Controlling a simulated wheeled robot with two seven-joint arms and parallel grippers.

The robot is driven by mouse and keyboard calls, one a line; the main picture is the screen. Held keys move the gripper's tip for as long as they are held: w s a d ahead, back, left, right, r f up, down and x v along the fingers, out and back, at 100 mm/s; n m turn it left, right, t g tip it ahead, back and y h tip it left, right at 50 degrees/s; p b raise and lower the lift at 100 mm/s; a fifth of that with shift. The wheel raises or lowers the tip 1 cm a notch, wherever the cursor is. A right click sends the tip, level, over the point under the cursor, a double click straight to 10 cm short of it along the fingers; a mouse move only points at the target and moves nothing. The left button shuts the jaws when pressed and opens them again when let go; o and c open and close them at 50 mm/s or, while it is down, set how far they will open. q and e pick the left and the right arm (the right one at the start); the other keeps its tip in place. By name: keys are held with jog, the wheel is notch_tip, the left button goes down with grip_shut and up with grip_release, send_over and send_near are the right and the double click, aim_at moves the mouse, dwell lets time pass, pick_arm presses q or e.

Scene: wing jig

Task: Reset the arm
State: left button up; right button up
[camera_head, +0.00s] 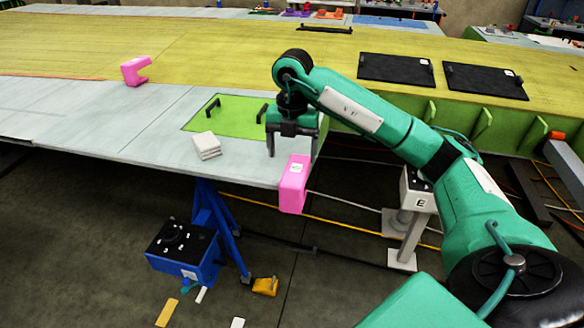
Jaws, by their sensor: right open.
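My right arm comes in from the lower right, with green links and black joints. My right gripper (295,150) points down over the right end of the pale wing surface, its two fingers apart. Nothing shows between the fingers. A pink clamp-like block (293,184) with a white label sits at the wing edge just below and right of the gripper. I cannot tell whether a finger touches it. My left gripper is not in view.
A green panel (225,115) with black handles lies left of the gripper, and a white stack (207,146) sits nearby. Another pink block (136,70) stands farther left. Two black panels (396,68) lie behind the arm. A blue stand (212,235) and cables are below.

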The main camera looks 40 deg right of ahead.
jog(key=shift+r, duration=0.8)
